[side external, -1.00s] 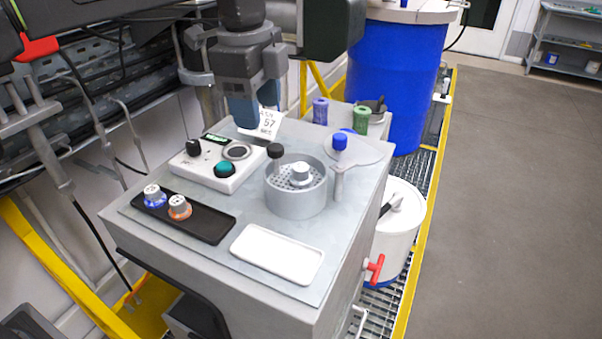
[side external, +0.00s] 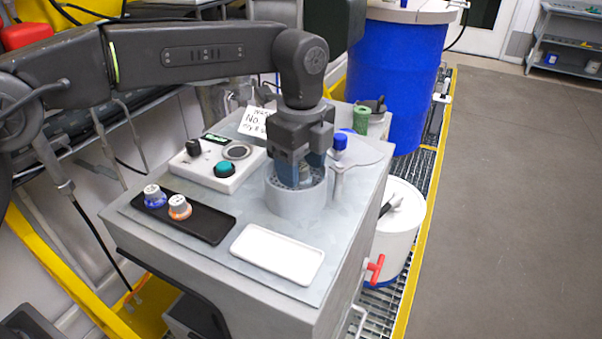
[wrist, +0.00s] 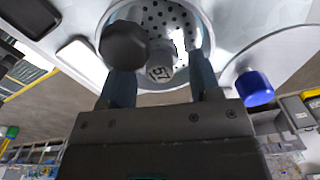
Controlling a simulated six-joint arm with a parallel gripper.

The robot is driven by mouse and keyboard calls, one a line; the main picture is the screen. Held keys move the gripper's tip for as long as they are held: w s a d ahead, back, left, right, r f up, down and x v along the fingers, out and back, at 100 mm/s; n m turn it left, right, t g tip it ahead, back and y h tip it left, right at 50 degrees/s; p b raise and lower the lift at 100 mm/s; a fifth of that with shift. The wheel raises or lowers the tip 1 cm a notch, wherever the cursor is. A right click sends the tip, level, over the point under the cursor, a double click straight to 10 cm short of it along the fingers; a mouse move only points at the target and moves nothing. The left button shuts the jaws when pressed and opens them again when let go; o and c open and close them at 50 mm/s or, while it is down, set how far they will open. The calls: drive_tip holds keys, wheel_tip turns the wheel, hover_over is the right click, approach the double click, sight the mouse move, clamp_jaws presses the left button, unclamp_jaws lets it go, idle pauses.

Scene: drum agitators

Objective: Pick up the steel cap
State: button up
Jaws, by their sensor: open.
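The steel cap (wrist: 160,72) is a small grey cylinder with dark markings on its face, in the middle of the perforated round bowl (wrist: 150,22). In the side view the bowl (side external: 297,204) stands on the grey bench top, and the cap is mostly hidden by my fingers. My gripper (side external: 300,172) points down into the bowl with its blue fingers apart. In the wrist view my gripper (wrist: 162,76) is open, with one finger on each side of the cap. Whether either finger touches it cannot be told.
A black knob (wrist: 123,44) rises at the bowl's edge, close to one finger. A blue-topped post (side external: 340,142) stands at the bowl's right. A black tray (side external: 205,226) holds two caps. A white tray (side external: 277,254) is empty. A control box (side external: 217,167) sits left.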

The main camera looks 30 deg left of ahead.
drive_tip(key=shift+f, duration=0.15)
clamp_jaws()
idle(0.4)
